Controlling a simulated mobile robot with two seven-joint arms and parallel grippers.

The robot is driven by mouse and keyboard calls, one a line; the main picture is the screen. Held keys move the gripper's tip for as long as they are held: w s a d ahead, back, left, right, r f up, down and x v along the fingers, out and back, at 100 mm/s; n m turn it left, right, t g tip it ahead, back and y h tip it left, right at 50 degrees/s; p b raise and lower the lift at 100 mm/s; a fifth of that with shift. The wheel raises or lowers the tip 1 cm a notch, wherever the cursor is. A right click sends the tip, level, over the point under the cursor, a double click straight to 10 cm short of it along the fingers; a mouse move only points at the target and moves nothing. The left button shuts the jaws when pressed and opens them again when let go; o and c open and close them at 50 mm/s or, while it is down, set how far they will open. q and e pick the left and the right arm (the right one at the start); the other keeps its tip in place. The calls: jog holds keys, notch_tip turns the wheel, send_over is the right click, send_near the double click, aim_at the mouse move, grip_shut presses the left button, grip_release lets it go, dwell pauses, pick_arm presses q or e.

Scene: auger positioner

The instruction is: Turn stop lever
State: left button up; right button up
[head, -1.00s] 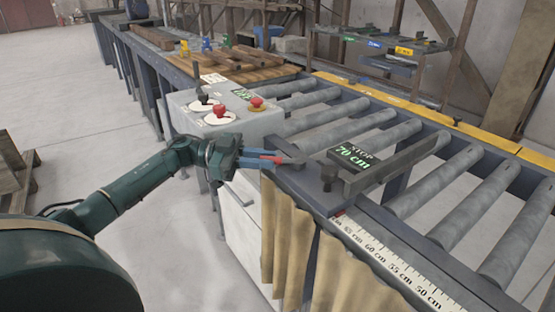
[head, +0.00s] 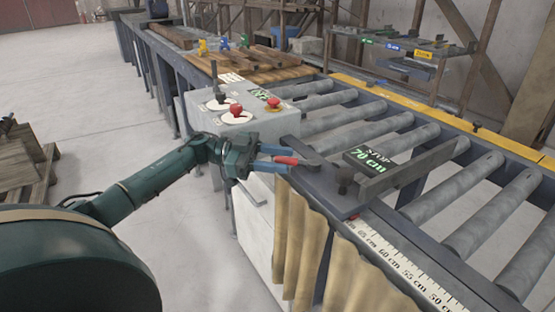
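The stop block (head: 372,160) with its green "70 cm" display sits on the near rail of the roller conveyor. A flat grey stop lever (head: 312,160) reaches left from it and ends in a red grip (head: 287,161). My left gripper (head: 284,159) comes in from the left at the lever's end. Its two blue fingers are apart, and the red grip shows between or just beyond their tips. I see no clear closed contact on it. A dark knob (head: 345,178) stands on the rail plate beside the block. My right gripper is not in view.
A grey control box (head: 200,120) with a red joystick (head: 235,110), a black joystick and a red button (head: 273,103) stands behind my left gripper. A measuring scale (head: 400,264) runs along the near rail. Tan curtains (head: 300,240) hang below. The floor at left is open.

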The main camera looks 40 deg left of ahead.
pick_arm(q)
notch_tip(320, 180, up, 10)
jog(key=shift+f, duration=0.1)
dwell(0.4)
